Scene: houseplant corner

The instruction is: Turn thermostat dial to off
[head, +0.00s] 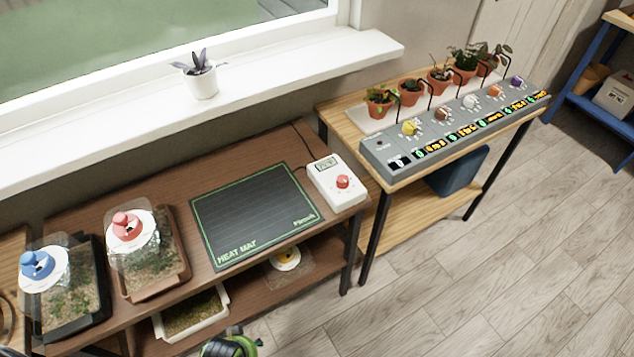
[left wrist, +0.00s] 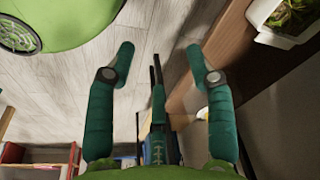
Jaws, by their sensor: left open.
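The thermostat (head: 334,190) is a white box with a small display and a red dial (head: 343,181). It sits at the right end of the brown bench, beside the black heat mat (head: 255,215). I cannot read the dial's setting. My left gripper (left wrist: 160,55) is open and empty in the left wrist view, its two green fingers apart beside the edge of a wooden shelf. The thermostat is not in that view. A green part of my own body shows at the bottom edge of the head view, well below the thermostat. My right gripper is not in view.
Two covered planters with a blue knob (head: 36,264) and a red knob (head: 126,226) stand left of the mat. A grey control panel (head: 378,150) and potted plants are on the right table. A white planter (head: 190,315) is on the lower shelf. Open floor lies front right.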

